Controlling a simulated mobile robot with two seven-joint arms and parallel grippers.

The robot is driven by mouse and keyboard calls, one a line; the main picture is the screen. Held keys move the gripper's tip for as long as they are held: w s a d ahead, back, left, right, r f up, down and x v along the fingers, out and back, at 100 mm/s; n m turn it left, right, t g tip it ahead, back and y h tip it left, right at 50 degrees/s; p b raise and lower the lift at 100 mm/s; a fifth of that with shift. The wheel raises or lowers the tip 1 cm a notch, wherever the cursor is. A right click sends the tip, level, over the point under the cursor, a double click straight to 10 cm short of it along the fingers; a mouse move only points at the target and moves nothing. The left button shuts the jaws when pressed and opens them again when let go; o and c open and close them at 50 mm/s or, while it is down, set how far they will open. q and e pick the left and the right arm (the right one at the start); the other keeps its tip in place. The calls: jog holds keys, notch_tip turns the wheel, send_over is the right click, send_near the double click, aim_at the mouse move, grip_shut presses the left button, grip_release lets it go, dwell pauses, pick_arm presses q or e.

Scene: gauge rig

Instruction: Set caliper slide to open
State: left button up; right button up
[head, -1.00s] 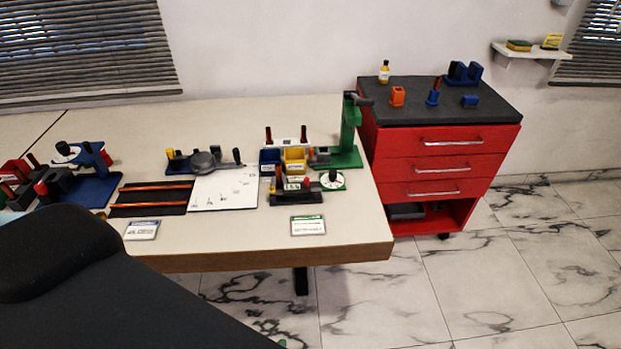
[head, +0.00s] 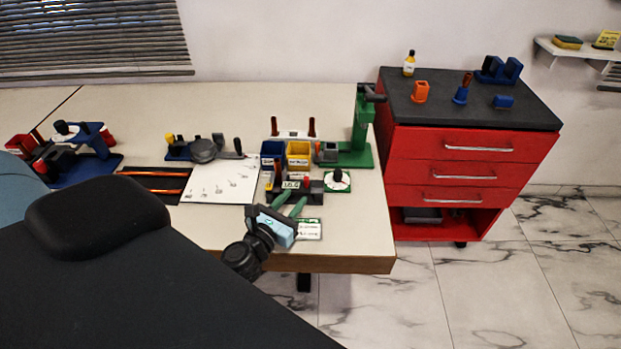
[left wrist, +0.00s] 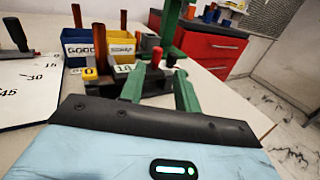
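A black gauge fixture (head: 312,190), which looks like the caliper, stands near the table's front right part. It has a small numbered display (head: 290,184), a yellow post and a red knob. In the left wrist view the fixture (left wrist: 155,84) lies just ahead, with a yellow "0" tag (left wrist: 90,73), a pale number tile and a red-topped post (left wrist: 156,57). I cannot tell the slide's exact position. My right gripper is not in view.
Behind the fixture stand a blue bin (head: 272,150), a yellow bin (head: 299,150) and a tall green stand (head: 362,130). A round dial (head: 337,181) sits to its right and a white board (head: 222,182) to its left. A red drawer cabinet (head: 460,160) stands beyond the table.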

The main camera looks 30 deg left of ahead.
aim_at(305, 182)
pick_arm(q)
jog(key=shift+w+a+n, duration=0.1)
jog(key=shift+a+n, duration=0.15)
jog(key=shift+n, duration=0.05)
jog(key=shift+w+a, duration=0.15)
jog(key=shift+w, duration=1.8)
jog(key=shift+w+a, duration=0.1)
jog(key=shift+w, duration=1.8)
grip_shut()
